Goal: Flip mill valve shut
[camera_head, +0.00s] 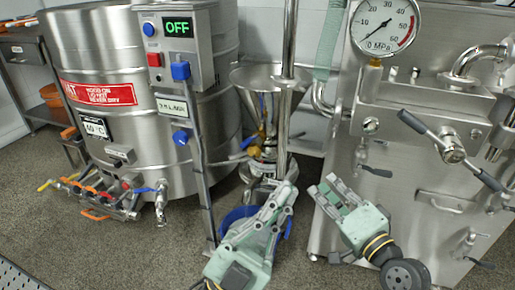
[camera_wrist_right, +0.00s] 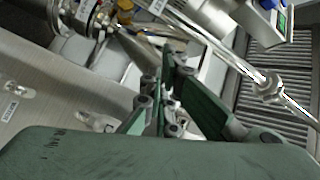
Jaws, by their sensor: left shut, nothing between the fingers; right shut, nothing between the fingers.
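The colloid mill stands in the middle of the head view, with a steel hopper (camera_head: 250,78) above its narrow body. A small brass-coloured fitting (camera_head: 254,150) sits on the body, and a thin lever-like part lies near it; its position is hard to read. My left gripper (camera_head: 282,198) is shut and empty, low in front of the mill's base. My right gripper (camera_head: 328,188) is shut and empty to the right of the mill, apart from it. In the right wrist view its fingers (camera_wrist_right: 162,85) are close together, with steel mill-like parts (camera_wrist_right: 88,14) beyond them.
A large steel tank (camera_head: 100,60) with several coloured valve handles stands left. A control box (camera_head: 180,55) reading OFF is on a post before the mill. A steel machine with a pressure gauge (camera_head: 383,24) stands right.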

